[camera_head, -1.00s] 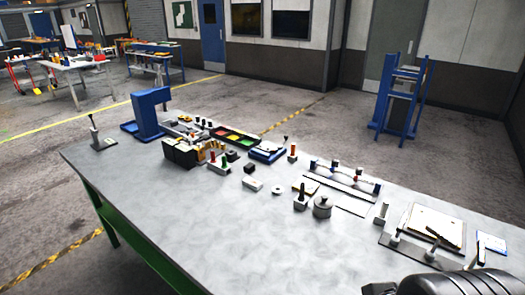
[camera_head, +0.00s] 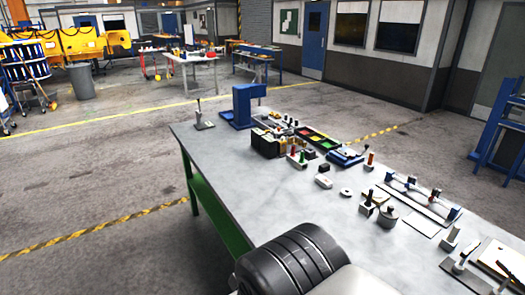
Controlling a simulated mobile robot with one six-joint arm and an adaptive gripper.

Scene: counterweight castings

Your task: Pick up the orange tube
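A small upright orange-brown cylinder (camera_head: 370,158) stands near the far edge of the grey workbench (camera_head: 235,165), right of a blue fixture. A shorter red-orange upright piece (camera_head: 303,157) stands farther left, beside a green one, on a light block near a dark box. Both are small in the head view, and I cannot tell which is the orange tube. My gripper is not in view. A dark ribbed, rounded part of my arm fills the bottom middle and hides part of the bench's near side.
A blue stand (camera_head: 241,107) and a lever device (camera_head: 203,118) stand at the bench's far left corner. The bench's left middle is clear.

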